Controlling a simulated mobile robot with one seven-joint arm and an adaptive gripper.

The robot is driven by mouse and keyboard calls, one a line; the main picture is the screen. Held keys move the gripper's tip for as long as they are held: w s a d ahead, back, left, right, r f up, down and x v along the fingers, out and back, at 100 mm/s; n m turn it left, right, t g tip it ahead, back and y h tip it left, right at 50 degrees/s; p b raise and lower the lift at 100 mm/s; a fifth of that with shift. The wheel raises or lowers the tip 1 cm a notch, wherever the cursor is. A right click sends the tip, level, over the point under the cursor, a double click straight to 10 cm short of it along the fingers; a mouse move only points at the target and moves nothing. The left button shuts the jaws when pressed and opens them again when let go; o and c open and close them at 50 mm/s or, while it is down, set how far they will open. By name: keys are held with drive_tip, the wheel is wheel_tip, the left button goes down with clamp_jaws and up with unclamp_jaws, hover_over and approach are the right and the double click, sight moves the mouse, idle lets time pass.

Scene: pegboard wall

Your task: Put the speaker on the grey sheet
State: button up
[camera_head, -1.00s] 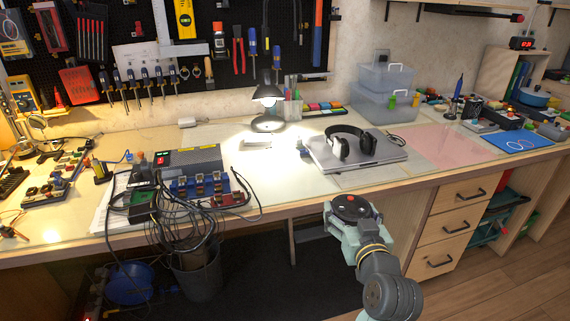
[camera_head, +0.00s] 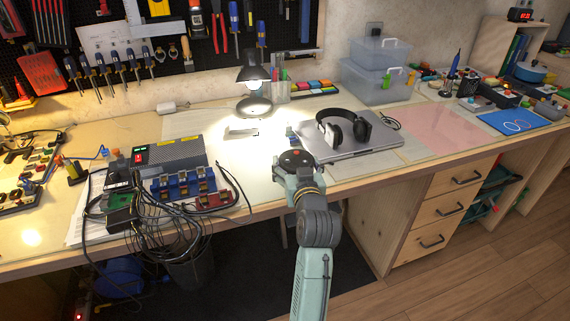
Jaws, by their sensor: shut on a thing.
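My gripper (camera_head: 293,172) is at the front edge of the workbench, seen from behind, in front of the laptop. It is shut on a dark round thing with a small red-orange spot (camera_head: 296,158), which appears to be the speaker; the fingers hide part of it. It appears to be above the bench edge. A pale, greyish sheet (camera_head: 190,123) lies flat on the bench behind the power supply, left of the lamp. The glare makes its exact colour and edges hard to tell.
A closed laptop (camera_head: 385,146) with headphones (camera_head: 343,127) on it lies right of my gripper. A lit desk lamp (camera_head: 253,92) stands behind. A power supply (camera_head: 168,152) and tangled cables (camera_head: 165,212) crowd the left. A pink sheet (camera_head: 437,130) at right is clear.

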sight(286, 159)
drive_tip(key=w+a, duration=0.2)
drive_tip(key=shift+w+a+f+p, duration=0.1)
drive_tip(key=shift+w+a+p, duration=0.2)
drive_tip(key=shift+w, duration=0.1)
drive_tip(key=shift+f+p, duration=0.4)
drive_tip(key=shift+f, duration=1.35)
drive_tip(key=shift+f, duration=0.15)
drive_tip(key=o, duration=1.4)
drive_tip(key=shift+f, duration=0.1)
drive_tip(key=shift+r, duration=0.25)
drive_tip(key=b+v, duration=0.2)
drive_tip(key=v, duration=1)
drive_tip(key=shift+f+b, duration=0.2)
drive_tip(key=shift+b, duration=0.1)
